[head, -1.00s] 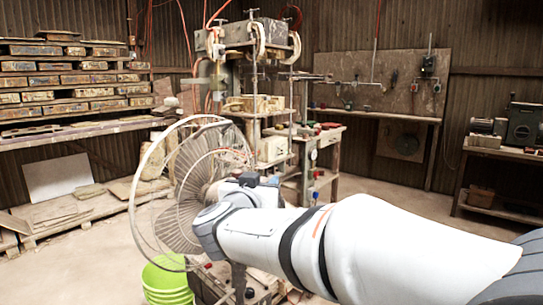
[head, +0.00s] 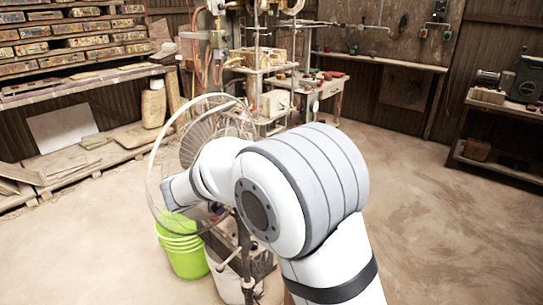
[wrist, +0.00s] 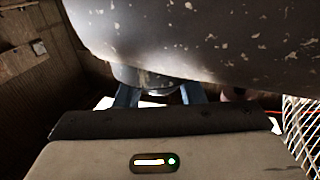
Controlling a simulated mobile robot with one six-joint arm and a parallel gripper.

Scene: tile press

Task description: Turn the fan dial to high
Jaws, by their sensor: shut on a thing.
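The fan (head: 197,140) stands in the middle of the head view, its round wire cage partly covered by my arm. In the wrist view its flecked grey housing (wrist: 215,35) fills the top, and part of the wire cage (wrist: 302,130) shows at the right edge. My gripper (wrist: 158,94) is just below the housing. Its two blue-grey fingers stand either side of a small rounded metallic piece, the fan dial (wrist: 155,82), and are shut on it. The dial's markings and setting are hidden. In the head view my arm hides the fingertips and the dial.
A lime green bucket (head: 184,250) and a white bucket (head: 228,278) stand by the fan's base. A loaded shelf (head: 75,72) is at the left and a workbench (head: 500,105) at the right. The floor at the right is clear.

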